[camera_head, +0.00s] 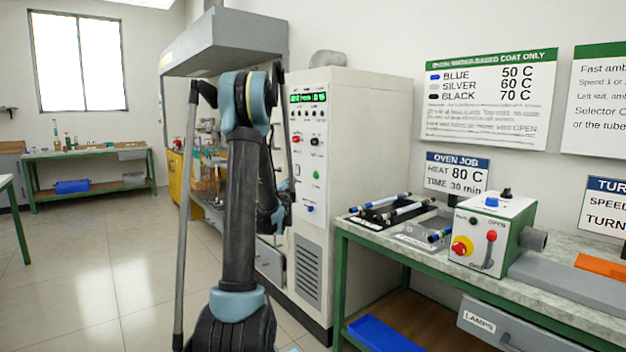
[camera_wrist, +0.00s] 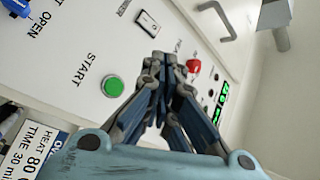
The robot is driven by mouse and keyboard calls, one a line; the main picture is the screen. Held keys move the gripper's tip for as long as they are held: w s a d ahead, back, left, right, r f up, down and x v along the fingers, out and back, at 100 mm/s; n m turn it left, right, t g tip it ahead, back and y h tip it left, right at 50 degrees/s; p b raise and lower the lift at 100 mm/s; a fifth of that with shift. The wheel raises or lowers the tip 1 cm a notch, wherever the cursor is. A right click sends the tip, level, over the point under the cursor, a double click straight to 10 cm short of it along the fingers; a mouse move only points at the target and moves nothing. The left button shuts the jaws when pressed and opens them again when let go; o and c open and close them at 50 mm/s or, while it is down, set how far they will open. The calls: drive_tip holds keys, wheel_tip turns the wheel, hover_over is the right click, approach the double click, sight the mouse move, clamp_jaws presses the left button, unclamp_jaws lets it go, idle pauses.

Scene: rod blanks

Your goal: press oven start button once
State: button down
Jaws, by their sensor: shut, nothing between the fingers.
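The green round start button (camera_wrist: 113,86) is on the white oven panel, beside the printed word START in the wrist view. It also shows as a small green dot (camera_head: 316,174) on the oven front (camera_head: 307,215) in the head view. My gripper (camera_wrist: 156,58) is shut and empty. In the wrist view its tips appear to the upper right of the button, close to the panel. I cannot tell whether they touch the panel. The button is not covered. In the head view my own arm hides part of the oven's left side.
The panel also has a red knob (camera_wrist: 193,66), a white rocker switch (camera_wrist: 148,23) and a blue knob (camera_wrist: 17,7) near OPEN. A bench (camera_head: 400,250) with rods and a control box (camera_head: 490,235) stands right of the oven. Open floor (camera_head: 110,265) lies left.

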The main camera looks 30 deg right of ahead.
sight(315, 175)
drive_tip(key=shift+s+d, duration=0.1)
drive_tip(key=shift+d, duration=0.15)
drive_tip(key=shift+d, duration=0.1)
drive_tip(key=d, duration=0.8)
drive_tip(key=shift+w+d, duration=0.3)
drive_tip(key=shift+w, duration=0.05)
drive_tip(key=shift+d, duration=0.1)
idle(1.4)
drive_tip(key=shift+d+r, duration=0.1)
drive_tip(key=shift+d, duration=0.25)
drive_tip(key=shift+d, duration=0.4)
idle(0.7)
drive_tip(key=shift+a, duration=0.2)
drive_tip(key=shift+s+a, duration=0.1)
drive_tip(key=shift+a, duration=0.55)
drive_tip(key=shift+a, duration=0.1)
